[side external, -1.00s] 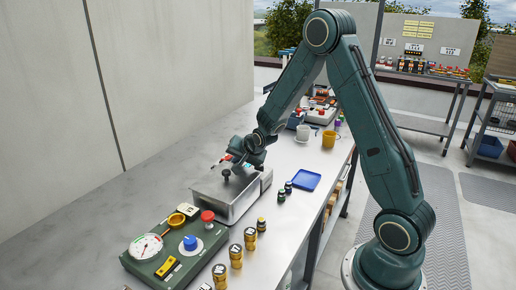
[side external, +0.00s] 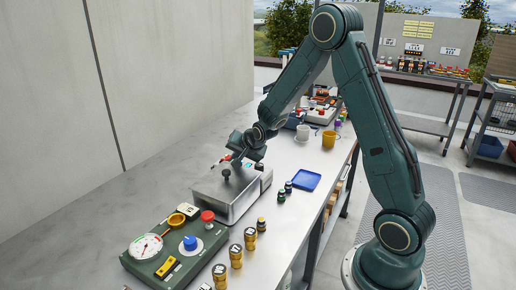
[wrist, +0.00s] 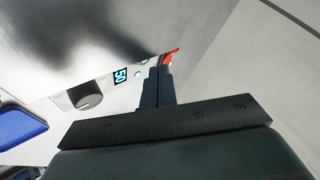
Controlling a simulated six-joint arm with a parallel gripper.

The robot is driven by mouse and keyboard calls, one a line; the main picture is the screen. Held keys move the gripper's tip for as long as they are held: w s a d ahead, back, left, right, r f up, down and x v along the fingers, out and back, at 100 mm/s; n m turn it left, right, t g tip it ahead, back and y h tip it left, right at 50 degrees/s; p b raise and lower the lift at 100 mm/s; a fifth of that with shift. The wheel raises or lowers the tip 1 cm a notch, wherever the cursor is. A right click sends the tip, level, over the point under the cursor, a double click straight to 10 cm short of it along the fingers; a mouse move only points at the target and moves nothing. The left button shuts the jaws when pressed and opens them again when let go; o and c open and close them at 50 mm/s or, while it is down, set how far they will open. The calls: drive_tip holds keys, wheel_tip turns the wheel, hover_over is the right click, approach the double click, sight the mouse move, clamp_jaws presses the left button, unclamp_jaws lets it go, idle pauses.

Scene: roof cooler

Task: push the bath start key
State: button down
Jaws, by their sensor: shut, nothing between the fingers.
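The bath is a steel box (side external: 232,193) on the bench, with a black knob (side external: 226,175) on its lid. I cannot read a label on that key. A red part (wrist: 172,56) shows just beyond my fingers. My gripper (wrist: 157,72) is shut and empty, its tips close to the right of the green key in the picture. Contact cannot be told. In the side view my gripper (side external: 236,158) is over the bath's far end, its fingertips unclear.
A green unit (side external: 175,250) with a gauge, blue knob and red button stands in front of the bath. Several brass-coloured weights (side external: 235,256) stand beside it. A blue tray (side external: 306,180) and small dark bottles (side external: 284,192) lie right of the bath.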

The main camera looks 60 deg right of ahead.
drive_tip(key=shift+r, duration=2.5)
drive_tip(key=s+a+r+n+g+y, duration=0.1)
drive_tip(key=s+a+r+n+y, duration=0.1)
drive_tip(key=s+a+r+n, duration=0.75)
drive_tip(key=s+a+r+n+g+y, duration=0.1)
drive_tip(key=s+a, duration=0.3)
drive_tip(key=s, duration=0.6)
drive_tip(key=s+a+r+n, duration=0.1)
drive_tip(key=s+a+n, duration=0.2)
drive_tip(key=s, duration=0.8)
drive_tip(key=shift+a+r+g+y, duration=0.25)
drive_tip(key=shift+a+g+y, duration=0.15)
drive_tip(key=shift+a, duration=0.7)
